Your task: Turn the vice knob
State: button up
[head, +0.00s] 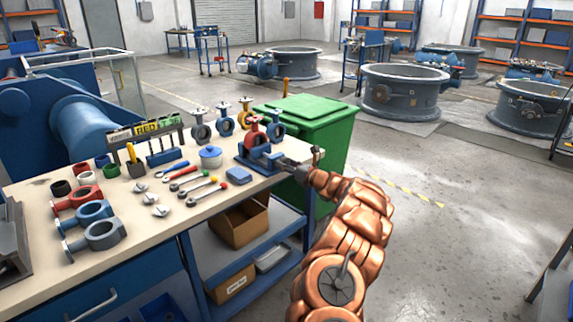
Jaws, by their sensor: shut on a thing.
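The blue vice (256,157) stands at the right end of the workbench, with a red valve part (256,134) upright in it. My copper arm reaches in from the lower right. My dark gripper (289,165) is at the vice's right end, where the knob sits, just past the bench edge. It is shut on the vice knob. The knob itself is hidden by the fingers and too small to make out.
A green bin (310,122) stands close behind my gripper. Open floor (450,215) lies to the right.

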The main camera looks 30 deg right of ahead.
jog(key=shift+f, duration=0.15)
jog(key=o, duration=1.2)
jog(key=shift+c, duration=0.2)
jog(key=shift+s, duration=0.1)
jog(key=shift+s+d, duration=0.15)
jog(key=shift+s, duration=0.1)
jog(key=v, duration=1.1)
jog(key=shift+s, duration=0.15)
